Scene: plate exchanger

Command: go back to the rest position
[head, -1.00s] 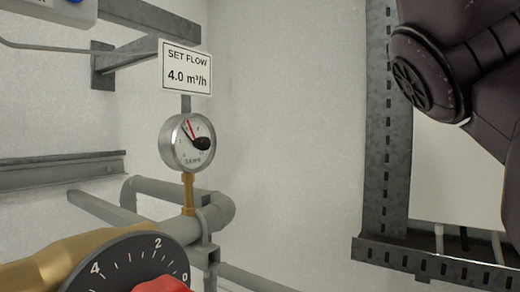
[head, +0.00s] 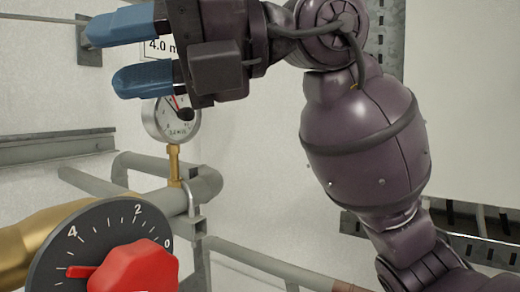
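My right gripper (head: 132,52) is in the upper left of the head view, its arm coming in from the right. Its two blue fingers are spread apart, with nothing between them. It hangs in front of the set-flow sign (head: 157,47), which it mostly hides, and overlaps the top of the round gauge (head: 160,128). The red knob (head: 135,268) sits on a dark dial (head: 95,235) at the lower left, well below the gripper and apart from it. The knob's red pointer is to the left, past the 4 mark. My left gripper is not in view.
Grey pipes (head: 200,187) run below the gauge, and a brass-coloured pipe (head: 28,250) lies behind the dial. A metal rail (head: 60,150) is on the left wall. A perforated metal frame (head: 490,250) stands at the right. The wall between gauge and arm is clear.

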